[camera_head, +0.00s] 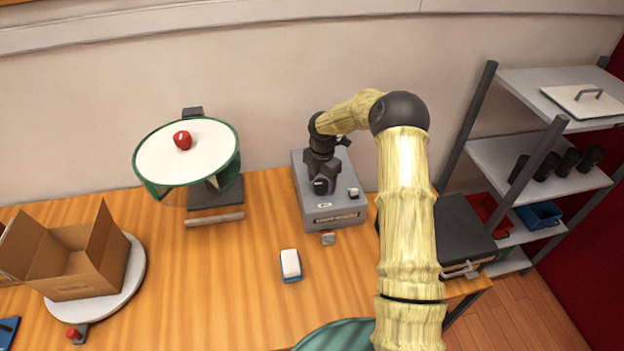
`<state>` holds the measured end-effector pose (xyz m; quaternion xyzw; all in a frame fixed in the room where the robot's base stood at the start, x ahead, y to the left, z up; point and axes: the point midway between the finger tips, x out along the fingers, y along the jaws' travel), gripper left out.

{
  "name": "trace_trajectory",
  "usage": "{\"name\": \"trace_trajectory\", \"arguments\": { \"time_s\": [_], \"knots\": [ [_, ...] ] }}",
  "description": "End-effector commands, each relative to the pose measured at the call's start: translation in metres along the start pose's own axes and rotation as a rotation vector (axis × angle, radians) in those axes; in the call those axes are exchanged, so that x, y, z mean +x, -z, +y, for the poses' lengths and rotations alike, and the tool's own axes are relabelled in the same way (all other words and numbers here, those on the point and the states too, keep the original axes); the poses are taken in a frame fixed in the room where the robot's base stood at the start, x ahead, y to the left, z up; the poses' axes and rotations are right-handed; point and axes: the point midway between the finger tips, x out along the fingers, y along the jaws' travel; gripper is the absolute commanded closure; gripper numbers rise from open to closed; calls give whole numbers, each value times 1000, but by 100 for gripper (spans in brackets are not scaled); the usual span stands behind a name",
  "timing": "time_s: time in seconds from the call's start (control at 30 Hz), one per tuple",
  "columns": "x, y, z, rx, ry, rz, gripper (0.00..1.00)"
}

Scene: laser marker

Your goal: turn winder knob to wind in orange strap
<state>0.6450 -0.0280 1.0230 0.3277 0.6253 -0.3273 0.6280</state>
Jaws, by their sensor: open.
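A grey box (333,212), which looks like the winder, stands on the table against the back wall with a label on its front face. A dark round knob (320,187) shows on its top, partly hidden by my gripper. My gripper (321,180) is open and low over the box top, right at the knob. I cannot tell whether the fingers touch it. I see no length of orange strap.
A small switch (353,192) sits on the box's right side. A white-and-blue block (290,265) lies in front. Left are a round green-rimmed stand (210,150) with a red object (182,140) and an open carton (75,275). A dark machine (460,235) and shelves (535,155) are right.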

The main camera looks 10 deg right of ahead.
Motion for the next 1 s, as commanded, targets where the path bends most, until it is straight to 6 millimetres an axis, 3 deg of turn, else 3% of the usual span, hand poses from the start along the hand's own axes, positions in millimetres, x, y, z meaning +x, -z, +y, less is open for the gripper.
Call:
{"name": "trace_trajectory", "arguments": {
  "time_s": [0.27, 1.0],
  "knots": [
    [-19, 2, 2, -4, -1, -2, 36],
    [-160, 2, 4, -5, -2, -3, 36]
  ]
}}
